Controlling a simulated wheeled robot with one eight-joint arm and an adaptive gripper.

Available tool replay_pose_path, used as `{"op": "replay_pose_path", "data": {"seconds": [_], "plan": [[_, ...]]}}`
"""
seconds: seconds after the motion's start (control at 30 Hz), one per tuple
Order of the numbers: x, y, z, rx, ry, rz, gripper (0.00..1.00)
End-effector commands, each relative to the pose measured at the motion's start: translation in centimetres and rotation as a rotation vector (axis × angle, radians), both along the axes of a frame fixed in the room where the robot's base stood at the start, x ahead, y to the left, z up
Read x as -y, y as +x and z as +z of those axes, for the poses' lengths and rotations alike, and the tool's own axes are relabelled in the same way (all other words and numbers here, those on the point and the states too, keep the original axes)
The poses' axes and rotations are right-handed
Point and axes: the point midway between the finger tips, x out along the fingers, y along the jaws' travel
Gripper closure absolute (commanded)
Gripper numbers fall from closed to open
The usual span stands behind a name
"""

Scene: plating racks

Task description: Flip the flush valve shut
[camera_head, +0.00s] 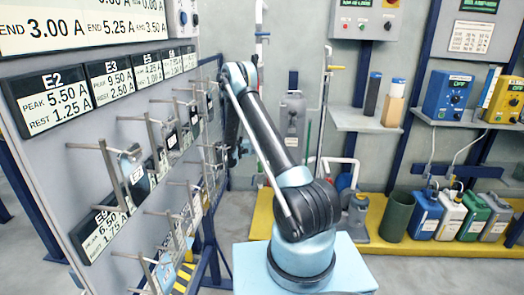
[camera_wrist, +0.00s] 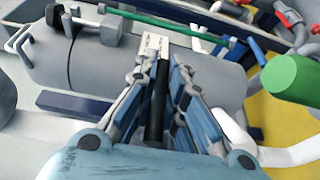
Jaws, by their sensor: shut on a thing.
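In the wrist view, my gripper (camera_wrist: 158,70) reaches away from the camera with its two fingers close together. They are shut on a slim black bar (camera_wrist: 156,105) that runs between them, with a pale, marked block (camera_wrist: 153,44) at its far end. I cannot tell whether this is part of the flush valve. Red handles (camera_wrist: 291,19) on pale pipework show at the upper right, apart from my fingers. In the head view, my arm bends down behind the rack panel's edge and the gripper cannot be made out.
A grey tank (camera_head: 292,118) stands near the back wall; it also shows behind my fingers in the wrist view (camera_wrist: 105,65). A green rod (camera_wrist: 168,28) crosses beyond them. The labelled rack panel (camera_head: 75,165) has protruding rods at left. A green bin (camera_head: 397,217) stands at right.

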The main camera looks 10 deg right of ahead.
Motion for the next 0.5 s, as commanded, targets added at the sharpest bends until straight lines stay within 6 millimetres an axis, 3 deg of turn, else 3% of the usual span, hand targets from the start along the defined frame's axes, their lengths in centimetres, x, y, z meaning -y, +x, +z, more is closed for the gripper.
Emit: {"op": "replay_pose_path", "data": {"seconds": [0.5], "plan": [[1.33,0.21,0.09,-0.008,-0.031,-0.008,1.00]]}}
